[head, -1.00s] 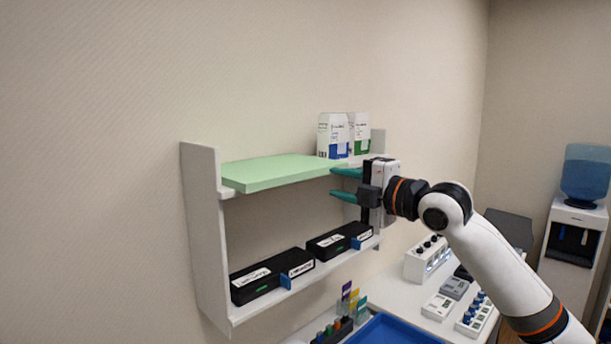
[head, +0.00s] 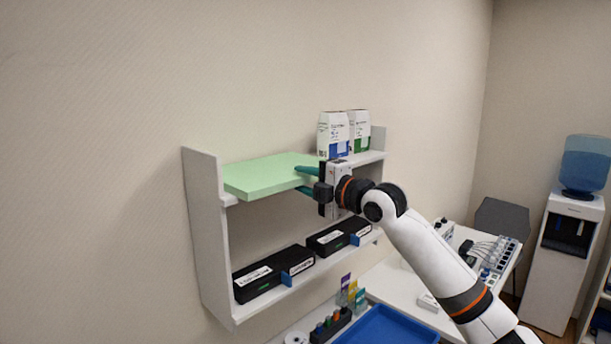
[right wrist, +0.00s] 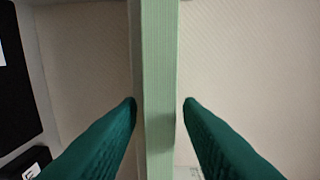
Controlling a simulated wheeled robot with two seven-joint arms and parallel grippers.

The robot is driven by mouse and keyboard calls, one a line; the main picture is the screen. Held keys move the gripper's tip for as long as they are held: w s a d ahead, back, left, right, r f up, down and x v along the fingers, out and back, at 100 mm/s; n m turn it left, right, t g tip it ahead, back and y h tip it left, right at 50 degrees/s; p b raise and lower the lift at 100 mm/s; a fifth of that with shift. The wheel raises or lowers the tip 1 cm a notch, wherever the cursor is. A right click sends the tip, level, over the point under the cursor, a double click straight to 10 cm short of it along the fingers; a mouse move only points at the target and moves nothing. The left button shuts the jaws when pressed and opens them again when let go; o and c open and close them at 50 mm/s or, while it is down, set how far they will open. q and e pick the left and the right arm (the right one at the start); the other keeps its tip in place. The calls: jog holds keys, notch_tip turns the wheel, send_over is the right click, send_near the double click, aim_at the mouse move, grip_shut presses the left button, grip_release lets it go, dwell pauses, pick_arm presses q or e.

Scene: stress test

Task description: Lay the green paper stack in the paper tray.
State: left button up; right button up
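The green paper stack (head: 262,174) lies flat on the upper shelf, its front edge sticking out past the shelf. My right gripper (head: 299,179) is at the right part of that front edge, one teal finger above the stack and one below. In the right wrist view the stack's edge (right wrist: 158,60) runs between the fingers (right wrist: 160,102), with a narrow gap on each side, so the gripper is open around it. A blue tray (head: 385,328), perhaps the paper tray, stands low on the worktop, cut off by the picture's bottom. My left gripper is out of view.
Two white cartons (head: 334,135) stand on the upper shelf, right of the stack. Black boxes (head: 273,276) fill much of the lower shelf. A marker holder (head: 331,325) stands left of the blue tray. The air in front of the shelf is mostly free.

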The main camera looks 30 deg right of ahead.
grip_shut()
dwell(0.3)
dwell(1.1)
jog(key=shift+r, duration=0.2)
notch_tip(320, 180, up, 3)
jog(key=p, duration=0.2)
jog(key=shift+w+f+p, duration=0.1)
jog(key=shift+f+p, duration=0.1)
jog(key=shift+p, duration=0.15)
jog(key=r+b+v, duration=0.2)
jog(key=v, duration=0.6)
jog(key=r+b+v, duration=0.1)
jog(key=b+v, duration=0.2)
jog(key=v, duration=0.5)
jog(key=shift+r, duration=0.35)
